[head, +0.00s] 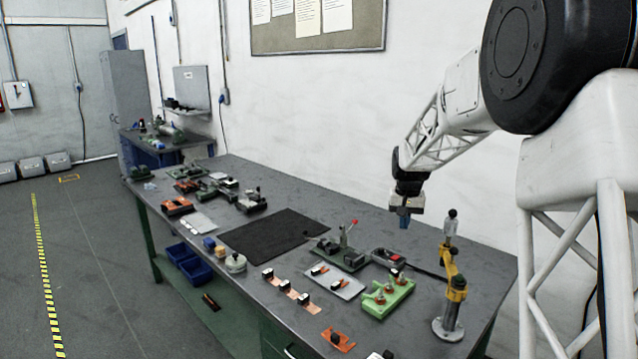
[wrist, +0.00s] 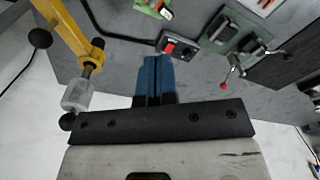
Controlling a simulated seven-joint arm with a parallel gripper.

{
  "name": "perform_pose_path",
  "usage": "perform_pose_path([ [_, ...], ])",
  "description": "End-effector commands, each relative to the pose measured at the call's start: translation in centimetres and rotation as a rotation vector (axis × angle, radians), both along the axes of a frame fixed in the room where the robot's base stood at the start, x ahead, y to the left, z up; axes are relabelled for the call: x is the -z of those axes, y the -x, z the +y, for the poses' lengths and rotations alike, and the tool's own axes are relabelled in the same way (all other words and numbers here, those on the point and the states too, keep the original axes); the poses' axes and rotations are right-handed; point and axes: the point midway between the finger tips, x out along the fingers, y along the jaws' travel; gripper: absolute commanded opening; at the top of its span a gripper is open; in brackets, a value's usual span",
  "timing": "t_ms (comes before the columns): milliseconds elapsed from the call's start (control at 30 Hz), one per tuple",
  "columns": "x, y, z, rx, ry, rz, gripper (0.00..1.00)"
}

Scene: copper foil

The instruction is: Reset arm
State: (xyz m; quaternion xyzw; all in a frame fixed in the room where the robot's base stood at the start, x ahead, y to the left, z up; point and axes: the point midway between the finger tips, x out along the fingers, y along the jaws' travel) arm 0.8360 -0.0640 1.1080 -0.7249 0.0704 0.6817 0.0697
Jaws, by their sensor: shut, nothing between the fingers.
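My gripper (head: 405,219) hangs above the back right part of the grey workbench (head: 358,228) in the head view, clear of the surface. In the wrist view its blue fingers (wrist: 154,78) are shut together with nothing between them. My white lattice arm reaches in from the right in the head view, bent down at the wrist.
A yellow stand with a white tip (head: 455,282) rises close to my gripper and shows at the left of the wrist view (wrist: 78,50). A red-buttoned control box (head: 388,256), a red-knobbed lever fixture (head: 342,250) and a green block (head: 388,298) are nearby. A black mat (head: 268,234) lies bare.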

Motion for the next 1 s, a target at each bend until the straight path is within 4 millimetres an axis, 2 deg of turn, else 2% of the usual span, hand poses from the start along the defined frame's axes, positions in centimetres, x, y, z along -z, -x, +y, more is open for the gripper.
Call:
perform_pose_path([
  [33,-0.9,1.3,0.2,-0.004,0.0,-0.006,0.0],
  [200,-2.9,5.3,1.0,-0.018,0.003,-0.019,0.0],
  [500,-5.7,12.7,2.2,-0.043,0.007,-0.043,0.0],
  [1000,-8.1,25.3,3.8,-0.085,0.014,-0.083,0.0],
])
